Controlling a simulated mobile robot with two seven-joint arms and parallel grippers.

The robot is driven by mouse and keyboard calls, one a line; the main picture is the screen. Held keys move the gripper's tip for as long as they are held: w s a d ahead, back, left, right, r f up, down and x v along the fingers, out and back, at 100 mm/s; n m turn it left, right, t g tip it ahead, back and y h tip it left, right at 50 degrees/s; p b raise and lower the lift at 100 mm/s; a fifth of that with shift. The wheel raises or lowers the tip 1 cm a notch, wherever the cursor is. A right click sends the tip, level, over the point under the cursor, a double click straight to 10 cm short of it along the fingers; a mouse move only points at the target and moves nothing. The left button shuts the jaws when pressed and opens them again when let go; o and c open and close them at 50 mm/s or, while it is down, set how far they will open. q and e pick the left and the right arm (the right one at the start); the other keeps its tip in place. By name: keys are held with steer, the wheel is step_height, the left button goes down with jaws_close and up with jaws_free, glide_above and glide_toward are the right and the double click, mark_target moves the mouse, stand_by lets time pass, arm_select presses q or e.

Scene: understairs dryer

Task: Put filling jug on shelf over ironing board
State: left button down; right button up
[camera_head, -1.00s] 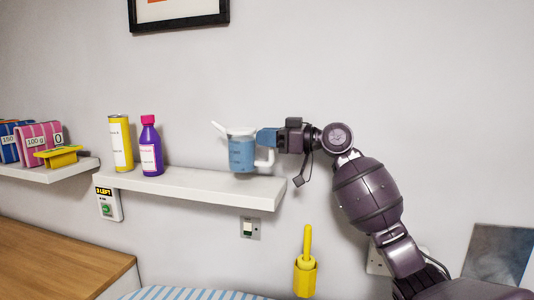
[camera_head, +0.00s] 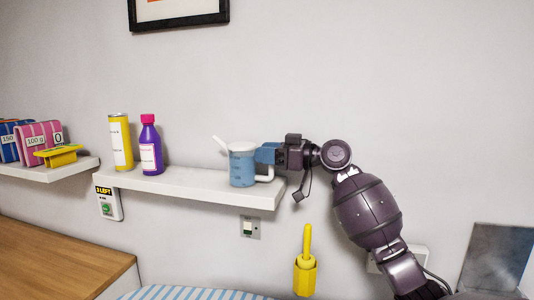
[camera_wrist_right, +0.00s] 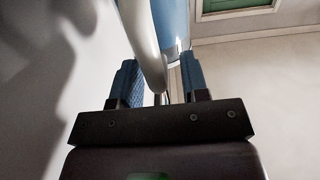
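The filling jug (camera_head: 242,167), blue with a white lid, spout and handle, is upright at the right part of the white shelf (camera_head: 205,188) in the head view. Its base appears to be at the shelf top. My right gripper (camera_head: 267,154) reaches it from the right at the handle. In the right wrist view the pale handle (camera_wrist_right: 146,45) runs between the two blue fingers of my right gripper (camera_wrist_right: 160,80), with the blue jug body (camera_wrist_right: 171,22) beyond. The fingers look closed around the handle. The ironing board (camera_head: 190,294) shows as a striped strip below. My left gripper is out of view.
A yellow canister (camera_head: 120,142) and a purple bottle (camera_head: 151,147) stand on the shelf left of the jug, with bare shelf between. Another shelf (camera_head: 50,172) at left holds boxes and a yellow scale. A yellow brush holder (camera_head: 305,275) is below right. A picture frame hangs above.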

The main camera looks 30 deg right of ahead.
steer(key=shift+r, duration=0.1)
steer(key=shift+s+d, duration=0.15)
steer(key=shift+d, duration=0.05)
steer(key=b+v, duration=0.2)
steer(key=v, duration=0.9)
steer(key=shift+s+d, duration=0.15)
steer(key=shift+s, duration=0.05)
